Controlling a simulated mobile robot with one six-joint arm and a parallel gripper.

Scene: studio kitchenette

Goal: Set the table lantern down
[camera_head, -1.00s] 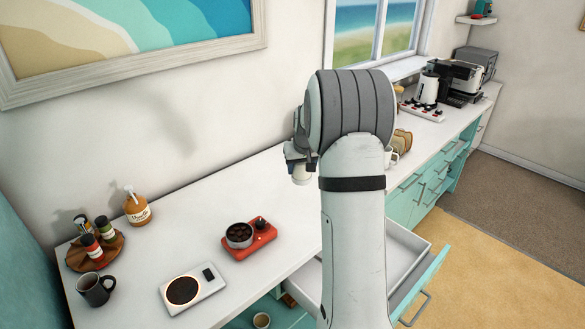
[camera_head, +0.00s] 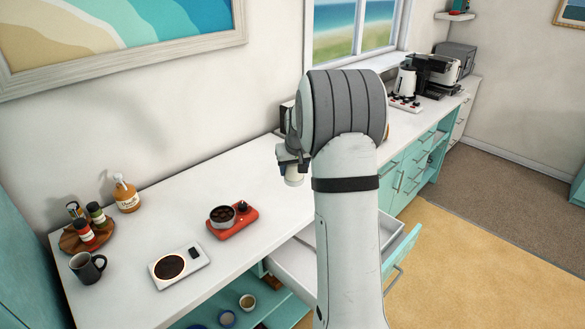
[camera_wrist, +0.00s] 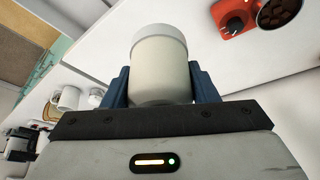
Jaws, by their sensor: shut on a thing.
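The table lantern (camera_wrist: 160,68) is a pale cream cylinder with a whitish rim at one end. In the wrist view it sits between the two blue fingers of my gripper (camera_wrist: 160,90), which is shut on it. In the head view my gripper (camera_head: 291,164) is partly hidden behind my arm. The pale end of the lantern (camera_head: 294,180) shows just below it. The lantern appears held above the white counter (camera_head: 150,215), apart from it.
A red scale (camera_head: 232,226) with a bowl, a white scale (camera_head: 180,266), a dark mug (camera_head: 88,267), a spice tray (camera_head: 72,243) and an orange bottle (camera_head: 125,196) stand on the counter. An open drawer (camera_head: 296,262) juts out in front. Bare counter lies between the bottle and my gripper.

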